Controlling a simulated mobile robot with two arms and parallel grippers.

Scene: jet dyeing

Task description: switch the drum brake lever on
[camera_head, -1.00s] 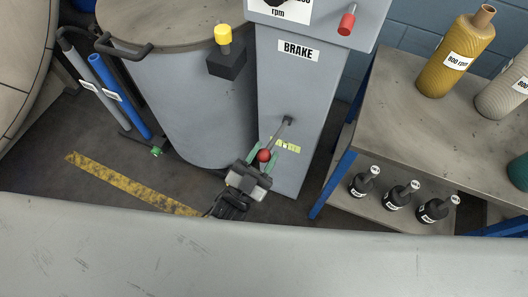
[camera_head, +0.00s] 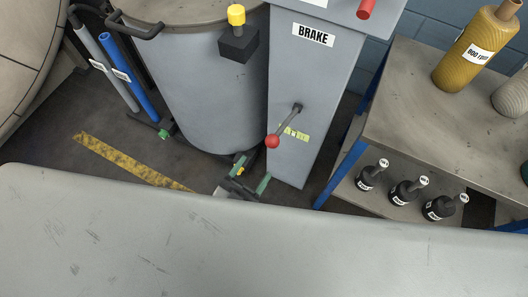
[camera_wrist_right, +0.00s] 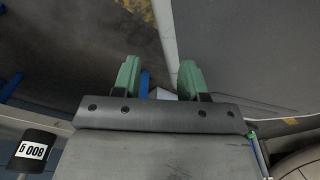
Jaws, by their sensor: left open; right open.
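The drum brake lever (camera_head: 287,121) is a thin grey rod with a red ball knob (camera_head: 272,141), on the front of the grey column labelled BRAKE. It slants down and left from its pivot, beside a small yellow-green label (camera_head: 296,134). My right gripper (camera_wrist_right: 159,78) shows in the right wrist view, open and empty.
A grey drum (camera_head: 212,90) stands left of the column, a shelved bench (camera_head: 405,110) right of it. A black box with a yellow button (camera_head: 236,15) juts out above. A pale grey surface (camera_head: 250,250) fills the foreground.

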